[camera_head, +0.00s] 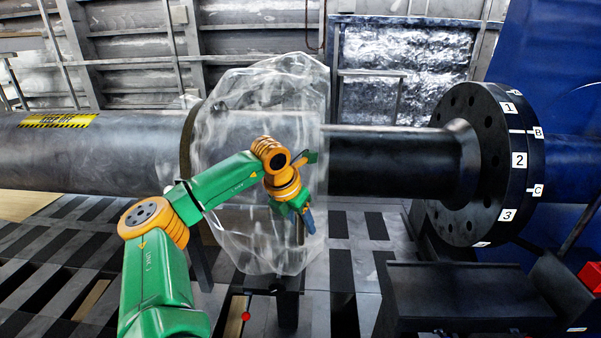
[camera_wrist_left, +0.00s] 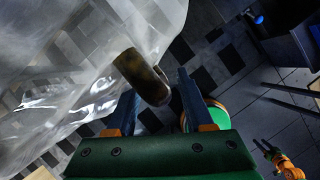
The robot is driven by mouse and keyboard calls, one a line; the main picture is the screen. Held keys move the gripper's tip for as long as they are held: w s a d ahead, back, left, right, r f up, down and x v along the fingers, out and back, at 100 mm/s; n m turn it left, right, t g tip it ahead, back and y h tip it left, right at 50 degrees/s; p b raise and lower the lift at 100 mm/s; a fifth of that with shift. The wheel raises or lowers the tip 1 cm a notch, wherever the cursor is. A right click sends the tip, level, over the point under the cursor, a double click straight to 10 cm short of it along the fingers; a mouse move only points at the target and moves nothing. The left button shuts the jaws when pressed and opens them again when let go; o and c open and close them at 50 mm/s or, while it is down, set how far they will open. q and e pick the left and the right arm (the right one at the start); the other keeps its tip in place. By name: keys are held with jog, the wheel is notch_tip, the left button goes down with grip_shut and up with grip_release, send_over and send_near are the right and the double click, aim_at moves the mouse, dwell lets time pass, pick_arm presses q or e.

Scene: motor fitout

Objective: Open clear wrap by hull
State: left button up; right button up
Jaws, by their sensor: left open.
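The clear wrap (camera_head: 265,100) is a crumpled transparent cover around the joint of the shaft, towards the hull side; it also fills the left of the left wrist view (camera_wrist_left: 70,70). A short dark brownish rod (camera_wrist_left: 142,76), perhaps a handle of the wrap, stands at the wrap's edge. My left gripper (camera_head: 305,222) is in front of the wrap's right part. In the left wrist view its two fingers (camera_wrist_left: 157,105) are apart, with the rod's end showing between and beyond them. I cannot tell whether they touch it. A small green and orange part (camera_wrist_left: 282,162) at lower right may be my right arm.
The dark shaft (camera_head: 390,160) runs right from the wrap to a large black flange (camera_head: 485,165) with numbered labels. A grey pipe (camera_head: 90,150) with a yellow label lies left. A black stand (camera_head: 470,300) is below the flange.

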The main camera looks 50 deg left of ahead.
pick_arm(q)
jog(key=p+v, duration=0.1)
jog(key=v, duration=0.6)
jog(key=shift+r, duration=0.1)
